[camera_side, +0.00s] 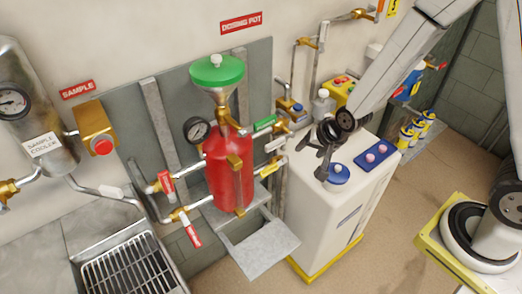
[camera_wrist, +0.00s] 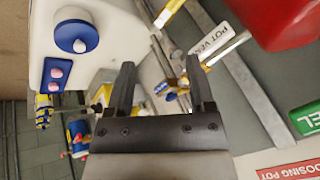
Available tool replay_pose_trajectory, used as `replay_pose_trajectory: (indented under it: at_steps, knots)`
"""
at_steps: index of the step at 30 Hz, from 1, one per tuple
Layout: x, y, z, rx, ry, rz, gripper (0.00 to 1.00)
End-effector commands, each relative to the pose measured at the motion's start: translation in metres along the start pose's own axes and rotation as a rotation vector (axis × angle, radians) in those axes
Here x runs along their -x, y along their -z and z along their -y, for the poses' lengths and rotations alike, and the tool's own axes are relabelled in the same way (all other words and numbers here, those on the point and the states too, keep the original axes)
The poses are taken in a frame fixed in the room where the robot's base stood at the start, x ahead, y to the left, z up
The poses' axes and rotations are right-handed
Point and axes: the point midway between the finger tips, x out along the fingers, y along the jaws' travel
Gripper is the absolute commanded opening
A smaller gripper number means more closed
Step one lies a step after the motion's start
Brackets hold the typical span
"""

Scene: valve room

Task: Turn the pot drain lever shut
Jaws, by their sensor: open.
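The red dosing pot (camera_side: 229,170) has a green funnel lid on top and stands against a grey panel; part of it shows in the wrist view (camera_wrist: 292,20). Red levers sit on brass valves at its left, one upper (camera_side: 166,182) and one lower (camera_side: 193,234). At its right are a green lever (camera_side: 264,123), a white handle or tag (camera_side: 275,144) and a yellow-brass fitting (camera_side: 272,166). I cannot read which is the pot drain lever. A white tag (camera_wrist: 211,42) reads "POT VE…". My gripper (camera_side: 322,170) is open and empty, over the white cabinet, right of the pot and apart from it; its fingers also show in the wrist view (camera_wrist: 160,82).
The white cabinet (camera_side: 325,215) carries a blue knob (camera_side: 338,174) and a blue button panel (camera_side: 375,152). A grey shelf (camera_side: 262,258) juts out below the pot. A sink grate (camera_side: 130,270) lies at left. Pipes crowd the wall behind my gripper.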

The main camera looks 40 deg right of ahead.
Motion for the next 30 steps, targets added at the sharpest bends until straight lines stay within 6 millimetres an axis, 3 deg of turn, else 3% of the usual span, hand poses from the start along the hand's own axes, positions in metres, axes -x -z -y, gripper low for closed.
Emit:
replay_pose_trajectory:
  at_steps: [6, 15, 21, 30]
  knots:
    - [-0.045, -0.006, 0.013, -0.291, 0.076, -0.062, 0.69]
    - [-0.092, -0.018, 0.022, -0.642, 0.199, -0.123, 0.69]
    - [-0.107, -0.023, 0.023, -0.767, 0.25, -0.138, 0.69]
    - [-0.11, -0.023, 0.023, -0.793, 0.263, -0.141, 0.69]
